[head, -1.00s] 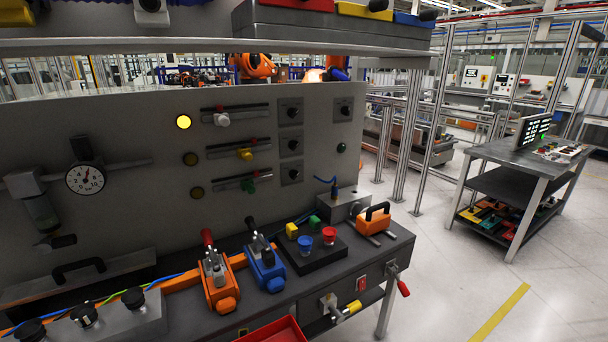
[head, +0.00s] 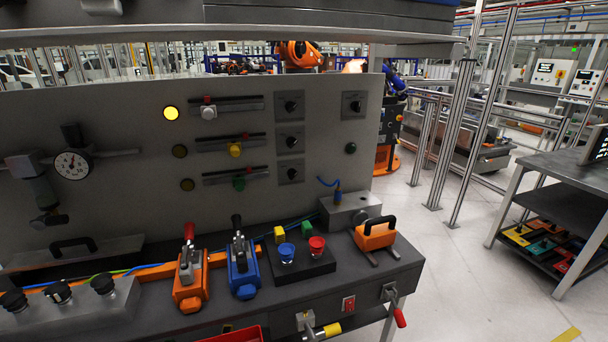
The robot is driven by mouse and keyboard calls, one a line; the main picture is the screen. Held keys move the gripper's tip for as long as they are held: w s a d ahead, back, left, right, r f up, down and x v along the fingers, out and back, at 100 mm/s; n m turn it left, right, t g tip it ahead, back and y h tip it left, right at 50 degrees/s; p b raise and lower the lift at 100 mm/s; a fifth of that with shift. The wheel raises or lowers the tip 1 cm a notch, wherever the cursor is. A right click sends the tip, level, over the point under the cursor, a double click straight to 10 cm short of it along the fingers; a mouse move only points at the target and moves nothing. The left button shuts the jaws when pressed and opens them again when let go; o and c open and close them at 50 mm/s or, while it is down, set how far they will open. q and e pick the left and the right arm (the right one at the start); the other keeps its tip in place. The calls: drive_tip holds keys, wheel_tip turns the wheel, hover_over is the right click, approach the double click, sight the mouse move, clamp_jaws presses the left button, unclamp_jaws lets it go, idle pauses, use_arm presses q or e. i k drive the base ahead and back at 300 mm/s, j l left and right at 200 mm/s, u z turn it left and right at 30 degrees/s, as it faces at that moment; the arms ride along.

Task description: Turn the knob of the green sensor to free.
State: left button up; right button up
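The green sensor (head: 239,184) is a small green piece on the lowest of three horizontal rails on the grey upright panel. A small red mark sits just above it. A black rotary knob (head: 291,174) on a square plate is to the right of this rail, the lowest of a column of three. The printing around the knob is too small to read. A white sensor (head: 208,112) and a yellow sensor (head: 235,149) sit on the rails above, with the upper knob (head: 291,106) and middle knob (head: 291,142) beside them. Neither gripper is in view.
A lit yellow lamp (head: 171,113) and two dark lamps are left of the rails. Another knob (head: 356,105) is at upper right. Below, an orange clamp (head: 190,275), a blue clamp (head: 242,268) and small coloured parts stand on the bench. A shelf overhangs the panel. Open floor is at right.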

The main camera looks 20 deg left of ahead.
sight(291, 172)
drive_tip(key=i+l, duration=0.25)
drive_tip(key=l, duration=0.15)
drive_tip(key=i+l+u, duration=0.1)
drive_tip(key=i+l, duration=0.4)
drive_tip(key=l, duration=0.25)
drive_tip(key=i+l, duration=0.2)
drive_tip(key=l, duration=0.2)
drive_tip(key=i+u, duration=0.05)
